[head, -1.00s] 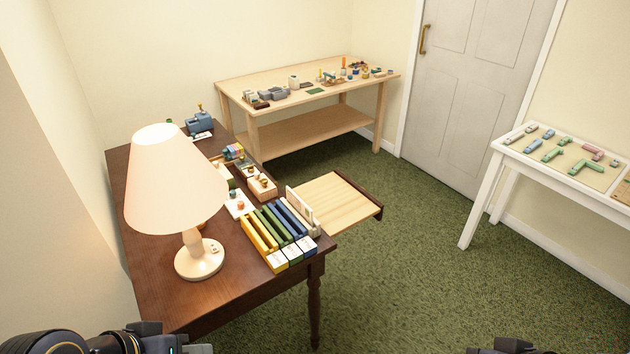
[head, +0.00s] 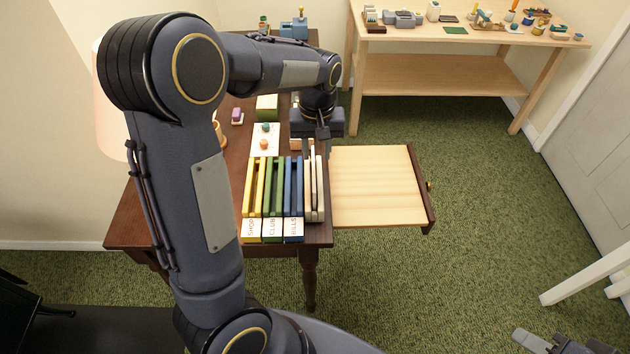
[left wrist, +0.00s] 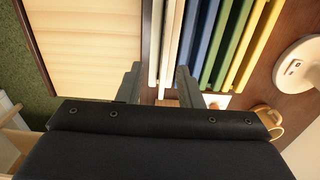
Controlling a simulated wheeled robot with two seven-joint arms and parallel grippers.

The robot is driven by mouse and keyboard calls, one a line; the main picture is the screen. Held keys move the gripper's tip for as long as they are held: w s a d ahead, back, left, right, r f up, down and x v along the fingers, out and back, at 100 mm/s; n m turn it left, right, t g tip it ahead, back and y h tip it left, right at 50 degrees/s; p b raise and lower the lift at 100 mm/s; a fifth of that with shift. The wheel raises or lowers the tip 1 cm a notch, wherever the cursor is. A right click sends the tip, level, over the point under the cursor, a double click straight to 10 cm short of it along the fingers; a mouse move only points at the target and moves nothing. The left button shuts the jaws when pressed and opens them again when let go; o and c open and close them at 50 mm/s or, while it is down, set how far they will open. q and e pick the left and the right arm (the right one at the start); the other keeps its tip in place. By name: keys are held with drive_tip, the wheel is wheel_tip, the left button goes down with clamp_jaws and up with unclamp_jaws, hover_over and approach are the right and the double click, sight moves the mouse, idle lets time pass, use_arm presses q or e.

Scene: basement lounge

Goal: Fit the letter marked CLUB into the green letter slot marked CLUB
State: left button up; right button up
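The green letter slot (head: 272,187), with the label CLUB (head: 272,230), stands on the dark desk between the yellow and blue slots. It shows as green bars in the left wrist view (left wrist: 232,45). Pale upright letters or holder walls (head: 314,190) stand right of the blue slot; no CLUB mark is readable on them. My left gripper (head: 314,147) is above their far end. In the left wrist view its fingers (left wrist: 159,88) are apart, with a pale upright piece (left wrist: 172,45) between them and nothing visibly gripped. My right gripper (head: 558,343) is partly in view at the bottom right, its fingers unclear.
A yellow SHOP slot (head: 250,230) and a blue BILLS slot (head: 294,230) flank the green one. An open drawer (head: 378,187) juts out right of the desk. A lamp (head: 112,110) stands behind my left arm. A card with small knobs (head: 265,140) lies beyond the slots.

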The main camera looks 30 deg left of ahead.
sight(314, 168)
use_arm(q)
drive_tip(key=f, duration=0.7)
drive_tip(key=shift+s+a+f, duration=0.25)
drive_tip(key=shift+a, duration=0.05)
clamp_jaws()
